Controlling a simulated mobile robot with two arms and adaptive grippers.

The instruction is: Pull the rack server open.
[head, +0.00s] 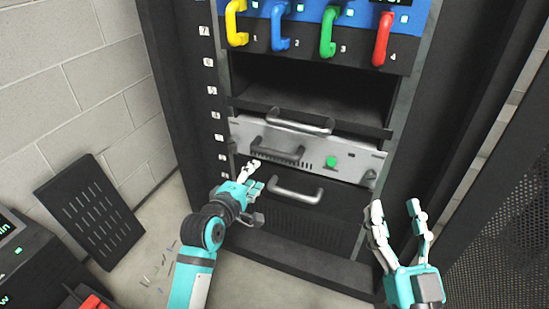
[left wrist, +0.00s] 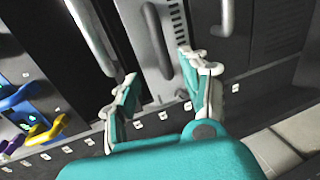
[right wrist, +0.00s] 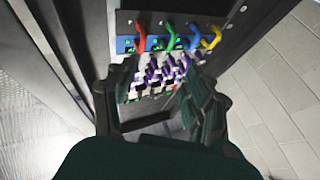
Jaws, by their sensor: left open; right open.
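The rack server (head: 358,160) is a silver-fronted unit low in the black rack, with a grey bar handle (head: 277,152), vent slots and a green button (head: 331,161). My left gripper (head: 254,177) is open and empty just in front of the rack, by the server's lower left. In the left wrist view the dark server handle (left wrist: 157,40) lies ahead of the spread fingers (left wrist: 157,67), apparently apart from them. My right gripper (head: 395,209) is open and empty at the rack's lower right, away from the server. It also shows in the right wrist view (right wrist: 155,85).
Similar bar handles sit above (head: 300,122) and below (head: 296,190) the server's handle. Yellow, blue, green and red handles (head: 328,32) line the top panel. A slotted black panel (head: 90,212) leans on the left wall. A mesh door (head: 505,215) stands at right.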

